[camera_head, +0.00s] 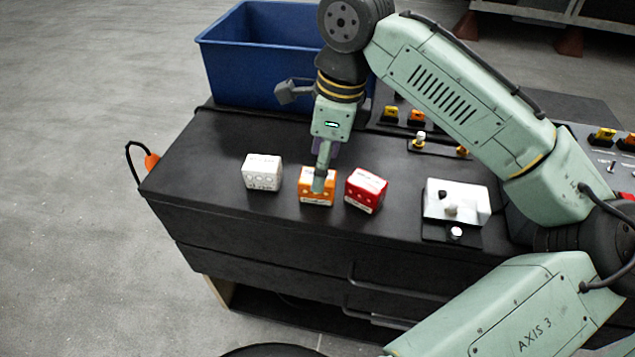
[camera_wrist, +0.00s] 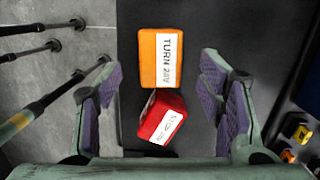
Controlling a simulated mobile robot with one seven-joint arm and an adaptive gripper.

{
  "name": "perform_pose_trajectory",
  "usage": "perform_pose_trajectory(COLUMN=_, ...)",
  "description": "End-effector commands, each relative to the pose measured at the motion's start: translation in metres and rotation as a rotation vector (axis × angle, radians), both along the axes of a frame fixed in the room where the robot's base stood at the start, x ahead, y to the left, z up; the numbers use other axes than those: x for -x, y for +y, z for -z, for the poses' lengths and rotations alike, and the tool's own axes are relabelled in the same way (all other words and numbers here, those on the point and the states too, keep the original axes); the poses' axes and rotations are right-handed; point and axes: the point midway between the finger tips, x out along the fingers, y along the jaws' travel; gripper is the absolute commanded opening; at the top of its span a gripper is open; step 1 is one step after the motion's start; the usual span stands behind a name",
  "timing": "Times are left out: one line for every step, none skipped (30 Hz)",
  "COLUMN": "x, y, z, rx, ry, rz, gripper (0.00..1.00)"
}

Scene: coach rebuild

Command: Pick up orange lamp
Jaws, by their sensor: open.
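The orange lamp (camera_head: 307,199) is a small orange block with a white label, on the dark bench top between a white block and a red block. In the wrist view the orange lamp (camera_wrist: 155,58) lies between and ahead of the fingertips, its label reading "TURN 24V". My gripper (camera_head: 321,178) points down over the lamp, and a finger hides part of it. In the wrist view my gripper (camera_wrist: 161,88) is open, with purple pads on both sides and a gap to the lamp on each side. Whether the fingertips are level with the lamp is unclear.
The red block (camera_head: 365,190) sits close to the right of the lamp; it also shows in the wrist view (camera_wrist: 158,112). The white block (camera_head: 262,172) stands to the left. A blue bin (camera_head: 262,75) is behind. A white switch box (camera_head: 455,203) lies to the right.

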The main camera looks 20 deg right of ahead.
Motion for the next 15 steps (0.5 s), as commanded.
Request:
perform_pose_trajectory(x=0.000, y=0.002, z=0.005, rx=0.000, ry=0.002, rz=-0.001, gripper=0.62)
perform_pose_trajectory(x=-0.001, y=0.003, z=0.010, rx=-0.001, ry=0.003, rz=-0.001, gripper=0.62)
perform_pose_trajectory(x=-0.002, y=0.004, z=0.016, rx=-0.001, ry=0.003, rz=0.000, gripper=0.62)
perform_pose_trajectory(x=-0.003, y=0.005, z=0.021, rx=-0.001, ry=0.003, rz=0.000, gripper=0.62)
perform_pose_trajectory(x=-0.003, y=0.005, z=0.026, rx=-0.001, ry=0.003, rz=0.000, gripper=0.62)
perform_pose_trajectory(x=-0.004, y=0.006, z=0.030, rx=-0.002, ry=0.001, rz=0.000, gripper=0.62)
perform_pose_trajectory(x=-0.004, y=0.006, z=0.033, rx=0.000, ry=0.001, rz=0.000, gripper=0.62)
perform_pose_trajectory(x=-0.004, y=0.007, z=0.036, rx=0.000, ry=0.001, rz=0.000, gripper=0.62)
perform_pose_trajectory(x=-0.004, y=0.007, z=0.038, rx=0.000, ry=0.000, rz=0.000, gripper=0.62)
perform_pose_trajectory(x=-0.005, y=0.007, z=0.039, rx=-0.001, ry=-0.001, rz=0.000, gripper=0.62)
perform_pose_trajectory(x=-0.005, y=0.007, z=0.039, rx=-0.001, ry=-0.001, rz=-0.001, gripper=0.62)
perform_pose_trajectory(x=-0.005, y=0.007, z=0.040, rx=-0.001, ry=-0.001, rz=-0.001, gripper=0.62)
perform_pose_trajectory(x=-0.005, y=0.007, z=0.040, rx=-0.001, ry=-0.001, rz=-0.001, gripper=0.62)
perform_pose_trajectory(x=-0.005, y=0.007, z=0.040, rx=-0.001, ry=-0.001, rz=-0.001, gripper=0.62)
perform_pose_trajectory(x=-0.005, y=0.007, z=0.040, rx=-0.001, ry=-0.001, rz=-0.001, gripper=0.62)
